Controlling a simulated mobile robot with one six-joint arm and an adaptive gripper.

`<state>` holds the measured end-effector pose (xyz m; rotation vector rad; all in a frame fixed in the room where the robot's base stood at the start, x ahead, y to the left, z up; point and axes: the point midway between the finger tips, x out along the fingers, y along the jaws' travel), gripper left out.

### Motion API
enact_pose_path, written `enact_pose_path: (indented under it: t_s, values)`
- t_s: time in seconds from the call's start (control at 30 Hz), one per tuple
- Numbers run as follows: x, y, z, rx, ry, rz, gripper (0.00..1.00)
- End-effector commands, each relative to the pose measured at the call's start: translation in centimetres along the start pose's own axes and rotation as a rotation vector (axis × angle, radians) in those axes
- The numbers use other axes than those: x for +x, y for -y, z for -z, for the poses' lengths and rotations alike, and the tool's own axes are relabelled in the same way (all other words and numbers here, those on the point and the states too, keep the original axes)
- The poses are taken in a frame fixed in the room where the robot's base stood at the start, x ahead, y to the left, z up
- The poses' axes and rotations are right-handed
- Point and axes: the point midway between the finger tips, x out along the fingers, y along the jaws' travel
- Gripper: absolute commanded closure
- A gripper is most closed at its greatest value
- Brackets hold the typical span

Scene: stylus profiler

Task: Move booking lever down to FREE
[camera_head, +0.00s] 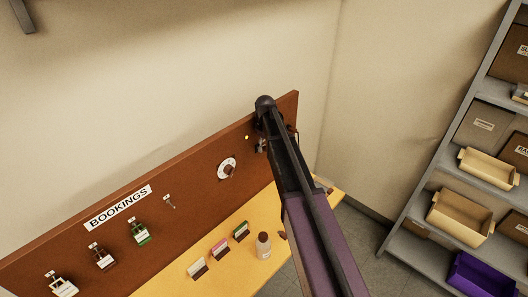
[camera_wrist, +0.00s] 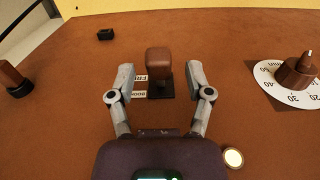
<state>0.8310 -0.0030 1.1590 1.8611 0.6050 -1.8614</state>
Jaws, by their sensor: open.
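The booking lever (camera_wrist: 158,60) has a brown block-shaped handle and stands out from a dark slot plate on the brown board. In the wrist view my gripper (camera_wrist: 160,74) is open, with one grey finger on each side of the handle and a gap visible on both sides. Two white labels (camera_wrist: 139,87) sit left of the slot, one above the other. They read in part "FR" and "BOOK", and the left finger hides some of them. In the head view my arm covers the lever, and only a small part of my gripper (camera_head: 261,146) shows against the board.
A white dial (camera_wrist: 267,76) with a brown knob is right of the lever. A pale round button (camera_wrist: 233,157) is below right. A brown knob (camera_wrist: 13,78) and a small black block (camera_wrist: 105,34) are to the left. A yellow shelf (camera_head: 215,277) bears cards and a bottle (camera_head: 263,246).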

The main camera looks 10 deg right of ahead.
Motion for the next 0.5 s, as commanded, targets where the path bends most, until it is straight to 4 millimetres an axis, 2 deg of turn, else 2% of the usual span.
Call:
enact_pose_path:
  t_s: [0.13,0.5]
  values:
    - [0.8,-0.02,-0.01,0.0,0.0,0.0,0.34]
    - [0.92,-0.03,-0.02,0.0,0.0,0.0,0.34]
